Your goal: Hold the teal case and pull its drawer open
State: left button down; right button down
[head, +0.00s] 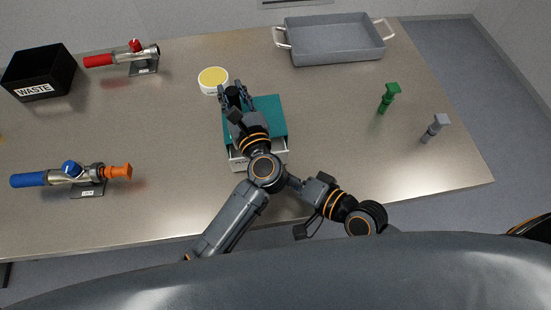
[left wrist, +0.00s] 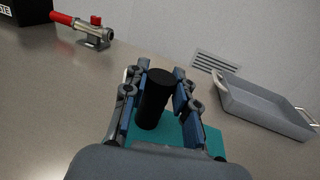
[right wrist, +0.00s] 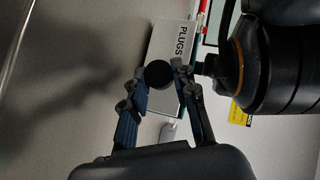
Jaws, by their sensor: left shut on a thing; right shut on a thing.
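The teal case (head: 268,112) stands on the table in the middle of the head view. My left gripper (head: 232,92) is shut on the black upright handle on its top; the handle (left wrist: 156,95) stands between the fingers in the left wrist view. The light grey drawer (head: 240,162) shows at the case's near side, partly hidden by my left arm; how far it stands out is hard to tell. In the right wrist view, my right gripper (right wrist: 160,78) is shut on the round black knob (right wrist: 158,73) of the drawer front marked PLUGS (right wrist: 168,45). My left arm mostly hides the right gripper in the head view.
A round yellow-topped tub (head: 213,78) stands just behind the case. A grey tray (head: 330,52) is at the back right. Green (head: 388,98) and grey (head: 434,128) plugs stand at right. Red (head: 125,60) and blue (head: 70,176) valve fittings and a waste bin (head: 40,72) are at left.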

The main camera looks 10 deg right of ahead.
jog(key=s, duration=0.5)
jog(key=shift+s, duration=0.4)
jog(key=c, duration=1.3)
grip_release()
jog(key=v, duration=1.2)
